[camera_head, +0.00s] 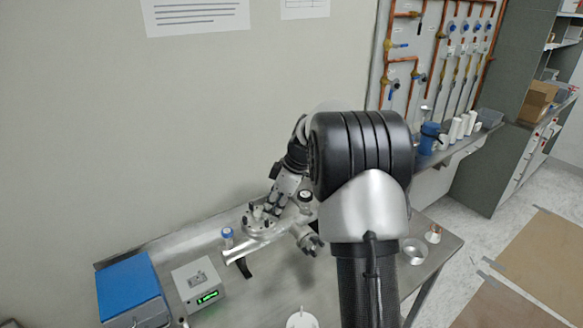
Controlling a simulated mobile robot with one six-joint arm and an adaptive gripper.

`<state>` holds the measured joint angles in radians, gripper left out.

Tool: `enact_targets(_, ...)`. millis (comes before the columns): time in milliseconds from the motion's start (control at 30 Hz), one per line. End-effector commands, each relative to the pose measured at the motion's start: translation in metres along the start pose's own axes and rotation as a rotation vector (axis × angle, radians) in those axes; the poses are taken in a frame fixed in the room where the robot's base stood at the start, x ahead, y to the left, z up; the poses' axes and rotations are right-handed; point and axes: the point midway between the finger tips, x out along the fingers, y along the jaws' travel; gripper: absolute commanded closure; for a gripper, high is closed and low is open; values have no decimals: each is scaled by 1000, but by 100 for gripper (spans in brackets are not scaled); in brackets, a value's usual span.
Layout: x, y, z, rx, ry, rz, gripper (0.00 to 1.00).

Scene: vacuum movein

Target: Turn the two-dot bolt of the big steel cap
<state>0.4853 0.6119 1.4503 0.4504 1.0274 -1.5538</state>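A steel vacuum fitting stands on the steel bench at the middle of the head view, with a round flange, likely the big steel cap (259,226), on top. Several upright bolts or pegs show around the flange, but dots on them are too small to make out, so I cannot tell which is the two-dot bolt. My arm reaches over from the right and bends down to the fitting. My gripper (274,203) is at the bolts, above the flange. Its fingers are small and blend with the bolts, so I cannot tell whether it is open, shut or touching one.
The wall stands close behind. My arm hides part of the bench's right side.

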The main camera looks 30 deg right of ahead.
Motion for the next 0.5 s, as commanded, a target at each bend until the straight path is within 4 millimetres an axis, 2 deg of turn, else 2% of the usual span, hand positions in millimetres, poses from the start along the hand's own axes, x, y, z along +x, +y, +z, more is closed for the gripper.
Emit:
enact_targets(33,-14,1,-1,0,0,4,80)
enact_targets(500,-104,0,-1,3,-1,4,80)
